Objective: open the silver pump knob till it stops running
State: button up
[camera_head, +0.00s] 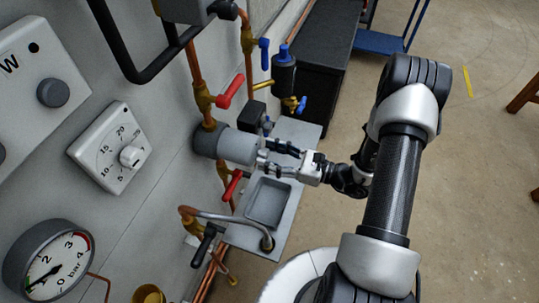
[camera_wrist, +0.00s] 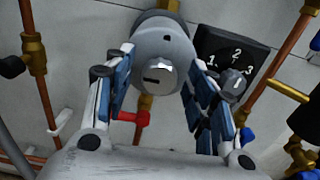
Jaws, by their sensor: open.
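The pump (camera_head: 238,147) is a grey cylinder on the copper pipe, with a darker grey part at the wall. In the wrist view its round grey housing (camera_wrist: 160,40) faces me. The silver pump knob (camera_wrist: 158,78) is a round disc with a dark slot on the pump's front. My gripper (camera_head: 277,158) is open in front of the pump. In the wrist view, the fingers of my gripper (camera_wrist: 158,66) stand on either side of the knob, with gaps visible. In the head view the knob is small and partly hidden by the fingers.
A black selector (camera_wrist: 235,62) marked 1, 2, 3 sits right of the pump. Red valve handles (camera_head: 231,92) lie above and below the pump on the pipe. A grey tray (camera_head: 268,203) is below my gripper. A thermostat dial (camera_head: 110,148) and pressure gauge (camera_head: 48,262) are left.

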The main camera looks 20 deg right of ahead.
jog(key=shift+w+a, duration=0.15)
jog(key=shift+a, duration=0.05)
jog(key=shift+c, duration=0.6)
jog(key=c, duration=0.9)
